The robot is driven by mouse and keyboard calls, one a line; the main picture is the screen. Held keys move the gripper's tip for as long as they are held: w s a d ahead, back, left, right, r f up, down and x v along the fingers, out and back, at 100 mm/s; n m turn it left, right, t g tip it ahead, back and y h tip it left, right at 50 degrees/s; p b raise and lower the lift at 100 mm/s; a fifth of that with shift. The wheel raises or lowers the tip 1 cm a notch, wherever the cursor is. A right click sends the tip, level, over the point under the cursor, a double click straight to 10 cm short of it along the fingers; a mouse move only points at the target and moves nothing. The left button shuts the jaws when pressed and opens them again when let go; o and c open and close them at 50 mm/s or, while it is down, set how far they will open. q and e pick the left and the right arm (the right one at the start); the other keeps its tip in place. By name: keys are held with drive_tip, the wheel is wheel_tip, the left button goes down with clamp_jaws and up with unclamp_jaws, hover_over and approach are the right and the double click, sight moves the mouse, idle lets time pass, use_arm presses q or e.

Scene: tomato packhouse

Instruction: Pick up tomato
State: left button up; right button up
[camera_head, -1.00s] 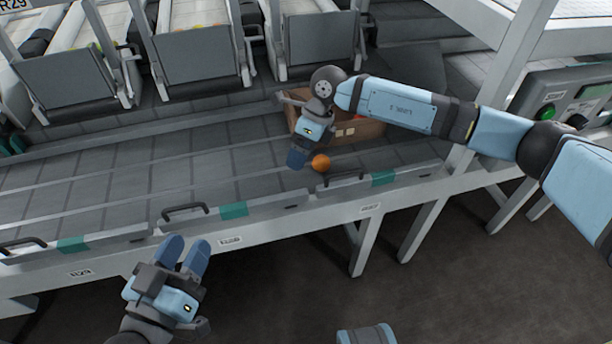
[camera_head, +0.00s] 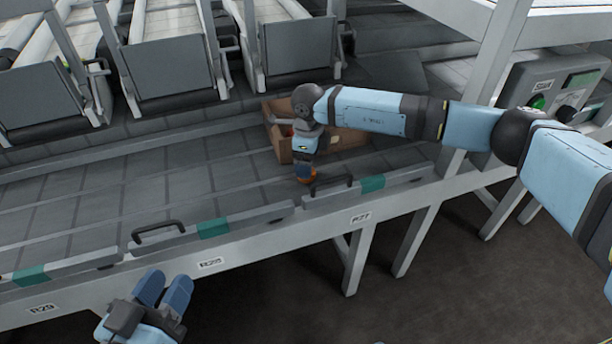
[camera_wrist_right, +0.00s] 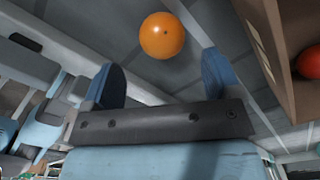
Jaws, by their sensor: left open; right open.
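An orange tomato (camera_wrist_right: 162,36) lies on the grey sorting surface. In the head view the tomato (camera_head: 311,179) is partly hidden behind my right gripper (camera_head: 304,172). In the right wrist view my right gripper (camera_wrist_right: 165,80) is open, with the tomato just beyond its fingertips, roughly between their lines and not gripped. My left gripper (camera_head: 165,288) is open and empty, low in front of the conveyor's front edge.
A cardboard box (camera_head: 347,143) stands just behind my right gripper; a red tomato (camera_wrist_right: 310,62) shows in it in the right wrist view. Black handles (camera_head: 158,230) stand up along the front rail. The surface to the left is clear.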

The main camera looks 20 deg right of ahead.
drive_tip(key=f, duration=0.1)
drive_tip(key=f+b, duration=0.2)
drive_tip(key=f, duration=0.1)
drive_tip(key=shift+w+a+f, duration=0.1)
drive_tip(key=shift+w, duration=0.2)
drive_tip(key=shift+f, duration=0.4)
use_arm(q)
drive_tip(key=shift+w+a+f+m+g, duration=0.1)
drive_tip(key=shift+w+f+m+g, duration=0.1)
drive_tip(key=shift+f, duration=0.3)
drive_tip(key=shift+w+f+m+g, duration=0.1)
drive_tip(key=shift+w+f+m, duration=0.1)
drive_tip(key=shift+f, duration=0.25)
use_arm(e)
drive_tip(key=shift+c, duration=0.2)
drive_tip(key=c, duration=0.8)
drive_tip(key=shift+o, duration=0.2)
drive_tip(key=shift+r, duration=0.15)
